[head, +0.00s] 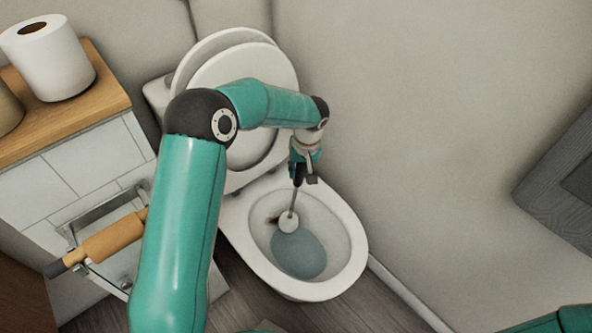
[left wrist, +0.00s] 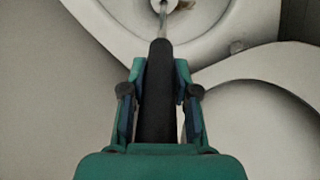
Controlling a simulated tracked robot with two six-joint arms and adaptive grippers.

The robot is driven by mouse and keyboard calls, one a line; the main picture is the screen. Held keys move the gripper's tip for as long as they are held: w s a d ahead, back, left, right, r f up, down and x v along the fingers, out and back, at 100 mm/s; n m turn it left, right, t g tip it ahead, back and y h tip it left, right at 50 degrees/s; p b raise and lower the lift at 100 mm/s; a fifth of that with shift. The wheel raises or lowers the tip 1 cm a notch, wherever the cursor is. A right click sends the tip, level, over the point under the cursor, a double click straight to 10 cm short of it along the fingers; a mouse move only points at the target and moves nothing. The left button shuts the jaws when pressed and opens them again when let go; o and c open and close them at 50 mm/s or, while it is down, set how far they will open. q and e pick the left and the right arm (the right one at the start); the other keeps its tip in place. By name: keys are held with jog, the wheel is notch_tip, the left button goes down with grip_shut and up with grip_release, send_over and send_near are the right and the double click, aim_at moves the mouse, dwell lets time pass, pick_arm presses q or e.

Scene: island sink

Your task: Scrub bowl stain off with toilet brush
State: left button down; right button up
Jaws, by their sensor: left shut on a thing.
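The toilet bowl (head: 353,232) stands open in the middle of the head view, with blue-grey water (head: 300,256) in its bottom. A brown stain (head: 272,219) marks the inner wall at the left. My left gripper (head: 304,178) is above the bowl, shut on the dark handle of the toilet brush (left wrist: 157,95). The brush points down into the bowl, and its white head (head: 288,223) is just right of the stain, near the water's edge. I cannot tell whether the head touches the wall. My right gripper is out of view.
The raised lid and seat (head: 223,63) stand behind the bowl. At left are a wooden-topped ledge (head: 110,98) with a toilet roll (head: 48,60), and a roll holder (head: 112,237) below. A bare wall (head: 440,130) is at right.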

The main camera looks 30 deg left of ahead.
pick_arm(q)
jog(key=shift+a+r, duration=0.1)
jog(key=shift+r, duration=0.05)
jog(key=shift+s+a+r, duration=0.4)
jog(key=shift+a+r, duration=0.1)
jog(key=shift+a, duration=0.05)
jog(key=shift+s+a+r+b, duration=0.65)
jog(key=shift+s+a+b, duration=0.75)
jog(key=shift+s+a, duration=1.1)
jog(key=shift+w+d+p, duration=0.35)
jog(key=shift+w+p, duration=0.05)
jog(key=shift+w, duration=0.45)
jog(key=shift+w+d+p, duration=0.35)
jog(key=shift+w+d, duration=0.05)
jog(key=shift+w, duration=0.45)
jog(key=shift+w+d+p, duration=0.35)
jog(key=shift+w+p, duration=0.05)
jog(key=shift+w, duration=0.45)
jog(key=shift+r, duration=0.1)
